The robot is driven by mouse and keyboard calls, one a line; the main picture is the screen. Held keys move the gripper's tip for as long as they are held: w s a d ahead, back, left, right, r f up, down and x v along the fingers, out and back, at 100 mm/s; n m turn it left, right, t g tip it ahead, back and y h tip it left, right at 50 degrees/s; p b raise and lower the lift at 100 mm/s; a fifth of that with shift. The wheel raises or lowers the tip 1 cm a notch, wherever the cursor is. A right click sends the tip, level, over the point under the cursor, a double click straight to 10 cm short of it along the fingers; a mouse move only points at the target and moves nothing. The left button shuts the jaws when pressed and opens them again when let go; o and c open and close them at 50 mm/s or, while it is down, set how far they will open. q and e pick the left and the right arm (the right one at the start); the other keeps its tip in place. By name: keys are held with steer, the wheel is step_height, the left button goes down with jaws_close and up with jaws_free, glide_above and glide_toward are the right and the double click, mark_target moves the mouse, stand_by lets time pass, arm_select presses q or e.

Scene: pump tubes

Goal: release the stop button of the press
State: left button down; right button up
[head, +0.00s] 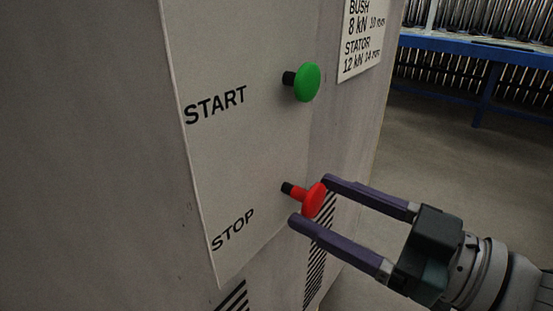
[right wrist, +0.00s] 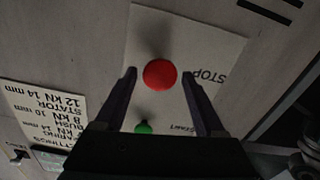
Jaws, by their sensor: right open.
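The red stop button (head: 314,200) sticks out on a short dark stem from a light panel (head: 250,150), beside the word STOP. It also shows in the right wrist view (right wrist: 160,74). My right gripper (head: 308,200) is open, with its two purple fingers on either side of the red button. In the right wrist view (right wrist: 158,74) the button lies between the fingertips, with a gap on each side. I cannot tell whether either finger touches it. My left gripper is in neither view.
The green start button (head: 307,82) sits higher on the same panel and shows low in the right wrist view (right wrist: 143,128). A printed label (head: 361,38) is on the press at the upper right. A blue rack (head: 480,45) stands behind, with open floor before it.

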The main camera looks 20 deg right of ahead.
steer(key=p+v, duration=0.2)
steer(key=v, duration=0.7)
steer(key=shift+s+d, duration=0.25)
steer(key=shift+s, duration=0.05)
